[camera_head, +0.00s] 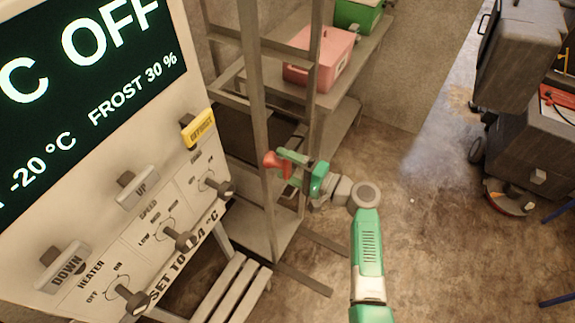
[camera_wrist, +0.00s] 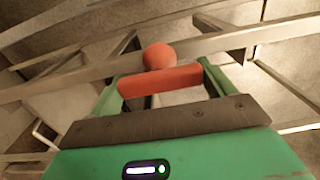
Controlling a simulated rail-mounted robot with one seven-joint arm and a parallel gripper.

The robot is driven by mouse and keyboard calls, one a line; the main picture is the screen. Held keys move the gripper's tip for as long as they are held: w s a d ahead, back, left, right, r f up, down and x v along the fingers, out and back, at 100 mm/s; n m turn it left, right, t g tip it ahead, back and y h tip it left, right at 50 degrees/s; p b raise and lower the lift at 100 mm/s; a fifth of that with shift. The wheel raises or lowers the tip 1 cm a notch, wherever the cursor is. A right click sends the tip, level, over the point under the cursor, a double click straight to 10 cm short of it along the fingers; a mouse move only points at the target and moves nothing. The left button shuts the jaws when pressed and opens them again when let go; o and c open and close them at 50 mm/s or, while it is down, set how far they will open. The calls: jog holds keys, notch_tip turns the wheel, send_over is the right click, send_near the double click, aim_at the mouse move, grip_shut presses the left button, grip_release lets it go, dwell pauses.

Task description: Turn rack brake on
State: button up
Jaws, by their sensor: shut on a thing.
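The rack (camera_head: 254,100) is a tall grey metal frame in the middle of the head view. A red brake handle (camera_head: 271,160) with a rounded end sits at its upright. In the wrist view the handle shows as a red bar (camera_wrist: 160,81) with a red ball (camera_wrist: 158,56) beyond it. My green gripper (camera_head: 288,168) is at the rack, shut on the red handle. Its two green fingers (camera_wrist: 161,76) stand at either end of the bar in the wrist view. The handle's mount is partly hidden by the gripper and the rack.
A control panel (camera_head: 140,235) with knobs and a display stands close on the left. A pink box (camera_head: 318,60) and a green crate (camera_head: 357,16) sit on a shelf behind the rack. A grey cart (camera_head: 530,125) stands at the right. The floor between is clear.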

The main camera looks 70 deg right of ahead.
jog(key=o, duration=0.9)
jog(key=shift+s, duration=0.1)
jog(key=s, duration=0.7)
jog(key=shift+s+a, duration=0.35)
jog(key=shift+a, duration=0.05)
